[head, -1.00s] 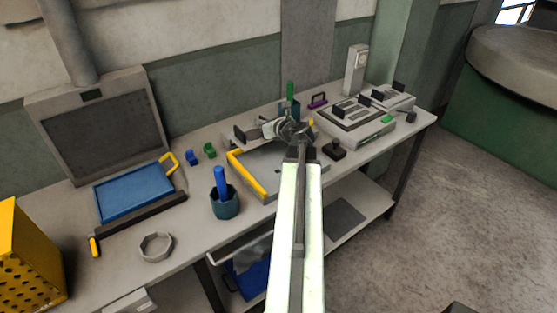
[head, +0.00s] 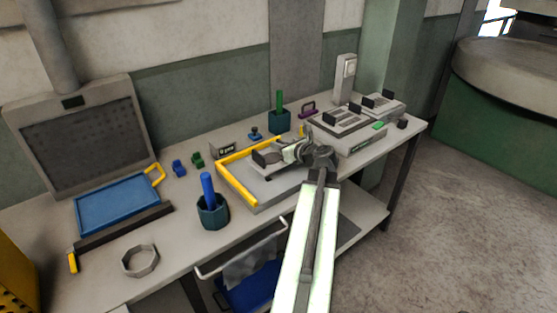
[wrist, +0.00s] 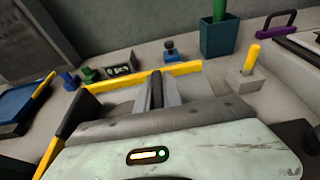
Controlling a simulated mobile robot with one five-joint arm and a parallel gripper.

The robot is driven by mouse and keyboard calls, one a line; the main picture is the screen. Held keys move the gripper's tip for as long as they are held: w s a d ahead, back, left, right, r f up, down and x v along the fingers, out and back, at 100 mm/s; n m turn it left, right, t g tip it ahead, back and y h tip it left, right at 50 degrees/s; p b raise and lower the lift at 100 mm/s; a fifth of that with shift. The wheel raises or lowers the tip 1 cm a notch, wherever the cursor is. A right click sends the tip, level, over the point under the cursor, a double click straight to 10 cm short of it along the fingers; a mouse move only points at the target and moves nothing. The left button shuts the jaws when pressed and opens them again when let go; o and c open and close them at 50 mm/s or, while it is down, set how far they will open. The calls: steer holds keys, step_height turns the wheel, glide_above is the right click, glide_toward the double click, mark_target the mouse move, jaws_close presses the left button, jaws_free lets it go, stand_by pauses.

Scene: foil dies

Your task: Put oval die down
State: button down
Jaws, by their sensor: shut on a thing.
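My gripper (head: 268,158) is shut and is over the grey plate (head: 262,196) with yellow edge strips on its left and back sides. It shows in the wrist view (wrist: 156,90) with a narrow dark piece between its fingers. I take this piece to be the oval die; its shape is mostly hidden by the fingers and wrist. I cannot tell whether it touches the plate.
Behind the plate are a small lettered sign (head: 224,149), a blue-knobbed piece (head: 255,134) and a teal cup (head: 280,121) with a green handle. A teal cup (head: 213,212) with a blue handle stands left. A grey machine (head: 347,130) is at right.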

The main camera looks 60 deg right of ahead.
step_height(320, 180, down, 4)
steer(key=b, duration=0.3)
steer(key=shift+b, duration=0.4)
steer(key=shift+r, duration=0.25)
steer(key=shift+f, duration=0.1)
steer(key=c, duration=1.5)
jaws_free()
